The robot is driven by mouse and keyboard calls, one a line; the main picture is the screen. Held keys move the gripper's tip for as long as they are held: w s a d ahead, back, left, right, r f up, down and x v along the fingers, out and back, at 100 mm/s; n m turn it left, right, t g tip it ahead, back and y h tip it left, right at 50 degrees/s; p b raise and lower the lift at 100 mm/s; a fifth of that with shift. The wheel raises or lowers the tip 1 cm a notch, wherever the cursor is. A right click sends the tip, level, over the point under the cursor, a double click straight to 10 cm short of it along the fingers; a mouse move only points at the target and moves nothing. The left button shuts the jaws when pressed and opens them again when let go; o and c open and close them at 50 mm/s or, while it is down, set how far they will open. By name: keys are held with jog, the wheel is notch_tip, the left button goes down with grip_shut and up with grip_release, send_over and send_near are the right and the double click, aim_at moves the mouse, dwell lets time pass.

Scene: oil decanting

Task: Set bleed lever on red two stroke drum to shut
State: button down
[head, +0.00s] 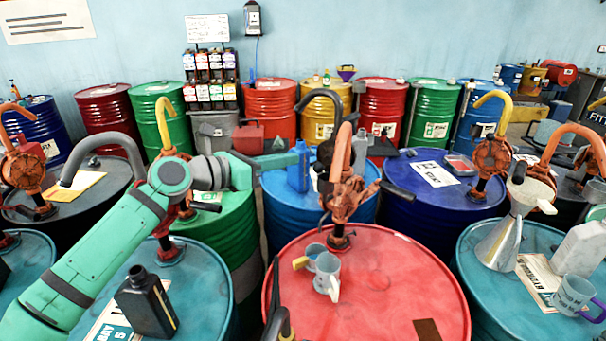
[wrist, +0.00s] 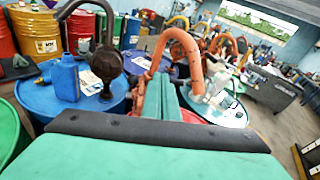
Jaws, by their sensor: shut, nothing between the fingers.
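A red drum (head: 375,270) stands front centre in the head view, with an orange hand pump (head: 345,190) on its top. The pump has a curved salmon spout and a dark handle (head: 397,190) pointing right. I cannot make out a separate bleed lever or its setting; a small thin part shows low on the pump, too small to read. My gripper (wrist: 160,95) shows in the wrist view, its green fingers shut and empty close to the orange pump; I cannot tell whether they touch it. In the head view my arm reaches from the left to behind the pump, its fingertips not clearly visible.
A blue jug (head: 298,168) stands on the blue drum (head: 285,205) behind. A black bottle (head: 146,303) stands on the left teal drum, and a funnel (head: 505,225) on the right one. Pump spouts crowd the space.

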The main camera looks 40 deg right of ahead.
jog(key=w+a+f+m+y, duration=0.25)
jog(key=w+f, duration=0.25)
jog(key=f, duration=0.3)
jog(key=d+r+x, duration=0.1)
jog(key=r+x, duration=0.1)
jog(key=x, duration=0.9)
jog(key=shift+w+d+t, duration=0.25)
jog(key=shift+d+t, duration=0.05)
jog(key=shift+r+n, duration=0.1)
jog(key=shift+n, duration=0.25)
